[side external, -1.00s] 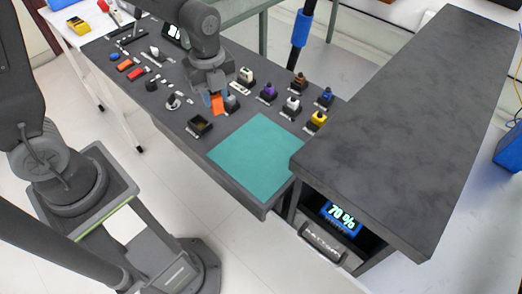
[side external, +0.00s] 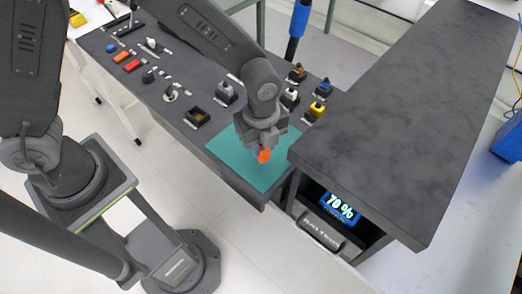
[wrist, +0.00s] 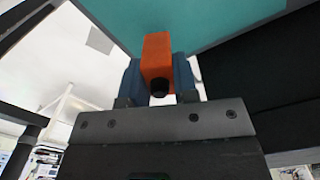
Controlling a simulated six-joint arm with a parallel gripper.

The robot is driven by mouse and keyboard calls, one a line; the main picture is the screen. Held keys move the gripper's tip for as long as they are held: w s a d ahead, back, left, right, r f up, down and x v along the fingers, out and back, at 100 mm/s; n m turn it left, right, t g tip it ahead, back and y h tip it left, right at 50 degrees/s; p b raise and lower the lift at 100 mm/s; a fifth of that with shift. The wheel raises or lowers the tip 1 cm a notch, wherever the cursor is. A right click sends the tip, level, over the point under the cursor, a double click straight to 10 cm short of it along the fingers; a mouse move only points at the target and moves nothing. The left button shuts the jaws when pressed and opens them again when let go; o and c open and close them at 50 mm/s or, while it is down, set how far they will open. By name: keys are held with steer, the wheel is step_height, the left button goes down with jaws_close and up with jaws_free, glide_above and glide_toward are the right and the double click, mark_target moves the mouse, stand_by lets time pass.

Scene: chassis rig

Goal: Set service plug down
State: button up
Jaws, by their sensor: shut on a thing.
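The orange service plug (side external: 264,156) is held between the fingers of my gripper (side external: 258,146). In the wrist view the plug (wrist: 157,58) is an orange block with a black round end, clamped between two blue-grey fingers (wrist: 158,82). My gripper points down over the teal mat (side external: 228,152) at the near right end of the grey bench. The mat also fills the top of the wrist view (wrist: 200,20). I cannot tell whether the plug touches the mat.
An empty dark socket box (side external: 197,116) stands left of the mat. Several connectors, one of them yellow (side external: 316,110), stand behind it.

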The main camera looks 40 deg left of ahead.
mark_target(261, 153)
steer(key=shift+f, duration=1.9)
steer(key=shift+f, duration=0.15)
steer(key=o, duration=0.9)
steer(key=shift+o, duration=0.2)
